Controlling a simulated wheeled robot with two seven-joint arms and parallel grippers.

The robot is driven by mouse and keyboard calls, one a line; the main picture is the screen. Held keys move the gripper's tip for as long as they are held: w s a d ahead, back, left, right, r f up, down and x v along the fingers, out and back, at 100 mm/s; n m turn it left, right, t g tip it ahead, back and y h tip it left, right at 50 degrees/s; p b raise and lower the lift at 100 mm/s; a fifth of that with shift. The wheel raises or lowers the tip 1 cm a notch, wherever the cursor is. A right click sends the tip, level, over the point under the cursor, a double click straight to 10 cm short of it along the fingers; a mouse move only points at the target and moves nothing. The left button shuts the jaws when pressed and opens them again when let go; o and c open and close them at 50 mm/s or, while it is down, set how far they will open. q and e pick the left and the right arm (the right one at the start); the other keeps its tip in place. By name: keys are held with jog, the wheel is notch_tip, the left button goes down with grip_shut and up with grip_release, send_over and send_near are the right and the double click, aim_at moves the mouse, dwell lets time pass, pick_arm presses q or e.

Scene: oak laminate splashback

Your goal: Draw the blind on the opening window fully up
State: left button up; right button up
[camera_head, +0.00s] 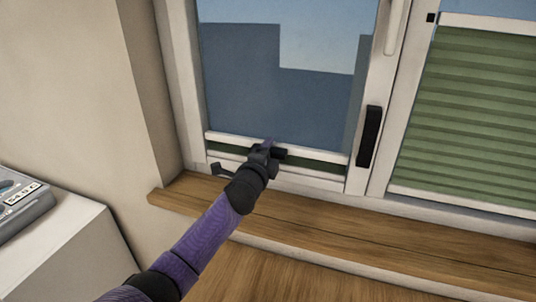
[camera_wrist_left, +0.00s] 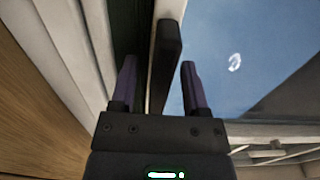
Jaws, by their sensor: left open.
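The left window has a black upright window handle (camera_head: 370,137) on its right frame side. Its green blind (camera_head: 318,164) shows as a thin folded strip near the bottom of the glass, under a white rail (camera_head: 320,153). My left gripper (camera_head: 270,146) is at this rail, near its middle. In the left wrist view my left gripper (camera_wrist_left: 158,82) is open. A black grip bar (camera_wrist_left: 166,50) on the white rail stands between its two purple fingers, nearer the left one, with no clear contact visible. The green blind (camera_wrist_left: 127,35) also shows there. My right gripper is not in view.
A window on the right has a green pleated blind (camera_head: 465,110) covering most of its glass. A wooden sill (camera_head: 340,225) runs below both windows. A white cabinet (camera_head: 75,245) with a grey device (camera_head: 20,205) stands at the left.

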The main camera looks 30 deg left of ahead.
pick_arm(q)
grip_shut()
dwell(1.4)
